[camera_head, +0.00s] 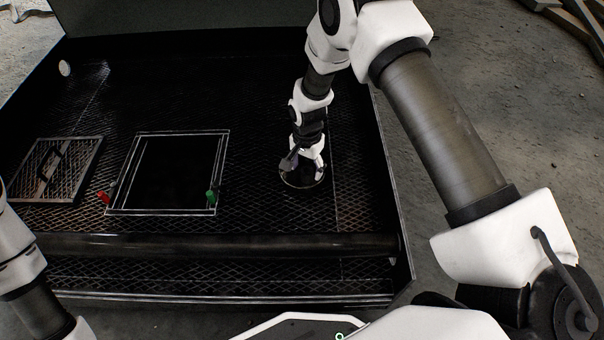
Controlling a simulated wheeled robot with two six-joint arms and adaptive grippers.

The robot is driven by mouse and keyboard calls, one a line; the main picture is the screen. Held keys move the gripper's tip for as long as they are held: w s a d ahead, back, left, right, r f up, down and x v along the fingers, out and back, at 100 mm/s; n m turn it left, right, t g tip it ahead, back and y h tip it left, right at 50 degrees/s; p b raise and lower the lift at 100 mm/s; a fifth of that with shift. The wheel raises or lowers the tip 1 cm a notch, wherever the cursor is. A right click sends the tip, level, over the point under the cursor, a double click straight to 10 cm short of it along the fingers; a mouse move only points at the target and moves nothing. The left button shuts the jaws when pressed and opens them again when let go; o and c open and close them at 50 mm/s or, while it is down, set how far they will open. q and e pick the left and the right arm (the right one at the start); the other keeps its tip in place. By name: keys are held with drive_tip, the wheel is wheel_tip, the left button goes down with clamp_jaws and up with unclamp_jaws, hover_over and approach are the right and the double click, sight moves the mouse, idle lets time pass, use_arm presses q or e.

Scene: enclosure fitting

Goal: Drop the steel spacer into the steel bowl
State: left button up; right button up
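The steel bowl (302,184) shows as a round, shiny, dark rim on the mesh surface, right of the square frame. My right gripper (291,163) reaches down over the bowl and hides much of it. Its fingers are small and dark here, so I cannot tell whether they are open or shut. I cannot make out the steel spacer; it may be hidden by the gripper or lie in the bowl. My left arm enters at the left edge, but its gripper is out of view.
A square frame (168,212) around a black area lies mid-table, with a red piece (104,198) and a green piece (211,196) at its near corners. A mesh panel (58,170) lies left. A white disc (64,68) is far left. A thick bar (210,244) crosses the front.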

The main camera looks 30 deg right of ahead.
wheel_tip(320, 180, up, 12)
idle(0.3)
idle(0.3)
